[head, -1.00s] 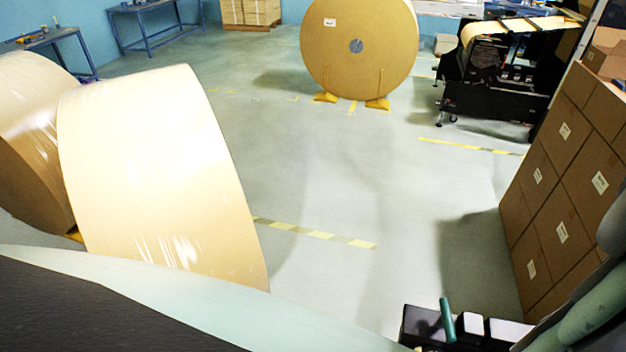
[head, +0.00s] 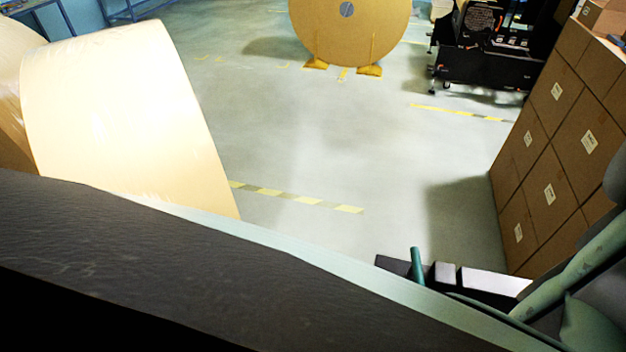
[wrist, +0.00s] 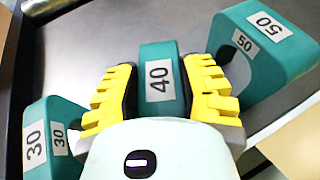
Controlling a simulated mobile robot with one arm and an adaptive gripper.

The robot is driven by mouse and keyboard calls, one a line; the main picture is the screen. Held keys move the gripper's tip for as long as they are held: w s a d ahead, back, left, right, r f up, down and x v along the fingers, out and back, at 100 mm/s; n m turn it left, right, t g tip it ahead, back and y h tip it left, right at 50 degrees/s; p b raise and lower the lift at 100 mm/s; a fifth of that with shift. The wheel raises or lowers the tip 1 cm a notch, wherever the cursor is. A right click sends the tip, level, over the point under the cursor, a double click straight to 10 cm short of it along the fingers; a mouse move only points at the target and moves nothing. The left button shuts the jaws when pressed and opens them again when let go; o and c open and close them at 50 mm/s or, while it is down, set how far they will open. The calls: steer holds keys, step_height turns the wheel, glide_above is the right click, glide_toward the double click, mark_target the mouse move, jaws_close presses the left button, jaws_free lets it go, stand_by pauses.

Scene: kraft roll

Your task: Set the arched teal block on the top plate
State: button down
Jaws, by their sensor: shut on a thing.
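In the wrist view, my gripper (wrist: 160,72) has its yellow ribbed fingers shut on a teal block labelled 40 (wrist: 158,52), one finger on each side. The block's lower part is hidden by the gripper body, so I cannot tell whether it is arched. Another teal block, labelled 50 (wrist: 298,62), has an arch-like opening and stands to the right. A teal block labelled 30 (wrist: 43,112) stands to the left. A dark grey surface (wrist: 85,45) lies beneath them; I cannot tell whether it is the top plate. The head view does not show the gripper clearly.
Stacked cartons (head: 555,150) stand at the right of the head view. A large wrapped paper roll (head: 125,115) is at the left. Another roll (head: 350,30) rests on yellow chocks at the back, near a black machine (head: 485,55). The floor (head: 310,140) between is clear.

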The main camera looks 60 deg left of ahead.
steer(key=shift+r, duration=0.1)
steer(key=shift+f, duration=0.2)
steer(key=c, duration=0.6)
jaws_free()
steer(key=shift+r, duration=0.25)
steer(key=shift+a+r, duration=0.1)
steer(key=shift+a, duration=0.45)
steer(key=shift+b+v, duration=2.05)
steer(key=shift+v, duration=3.45)
